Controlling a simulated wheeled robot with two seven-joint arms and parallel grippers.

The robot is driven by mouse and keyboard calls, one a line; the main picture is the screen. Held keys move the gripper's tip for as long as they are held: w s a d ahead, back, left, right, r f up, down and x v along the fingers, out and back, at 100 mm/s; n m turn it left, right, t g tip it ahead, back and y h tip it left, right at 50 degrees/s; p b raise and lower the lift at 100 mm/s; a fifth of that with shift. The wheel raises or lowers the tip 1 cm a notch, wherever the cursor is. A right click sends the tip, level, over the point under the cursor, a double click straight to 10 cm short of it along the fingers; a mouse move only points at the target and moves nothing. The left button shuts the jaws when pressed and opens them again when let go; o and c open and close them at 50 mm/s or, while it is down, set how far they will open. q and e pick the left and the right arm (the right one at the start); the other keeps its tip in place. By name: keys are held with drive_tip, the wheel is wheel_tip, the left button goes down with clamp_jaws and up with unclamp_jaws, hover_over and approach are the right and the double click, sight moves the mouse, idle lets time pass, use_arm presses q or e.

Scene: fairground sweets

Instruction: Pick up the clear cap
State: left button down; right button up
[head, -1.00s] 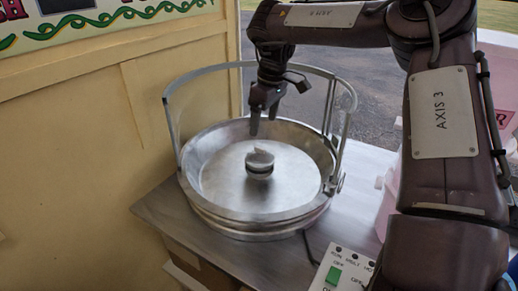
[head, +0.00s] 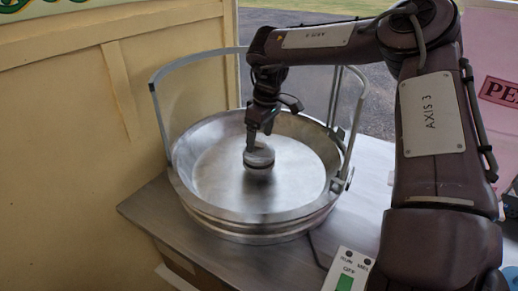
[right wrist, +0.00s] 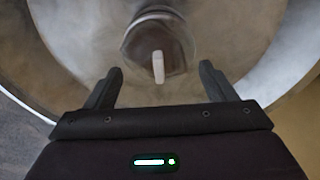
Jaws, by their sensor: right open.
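The clear cap (head: 261,156) sits on the small round spinner head (head: 258,168) in the middle of a wide metal bowl (head: 212,175). In the right wrist view the cap (right wrist: 142,45) looks like a see-through round piece with a pale upright tab (right wrist: 158,66). My right gripper (head: 256,138) is open, pointing down just above the cap, its fingertips partly in front of it. In the right wrist view the tab lies between the two open fingers (right wrist: 160,70), with space on both sides. I cannot tell whether a finger touches the cap. My left gripper is not in view.
A metal hoop frame (head: 158,105) rises around the bowl, close to my right arm. The bowl stands on a metal table (head: 150,208). A control box with a green switch (head: 346,282) is at the front right. A cream panel wall (head: 60,150) is at left.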

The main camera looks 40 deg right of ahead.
sight(259, 148)
drive_tip(key=shift+w+f, duration=0.25)
drive_tip(key=shift+f, duration=1)
drive_tip(key=shift+s+r, duration=0.1)
drive_tip(key=c, duration=1)
drive_tip(key=shift+s, duration=0.1)
drive_tip(key=shift+c, duration=1.2)
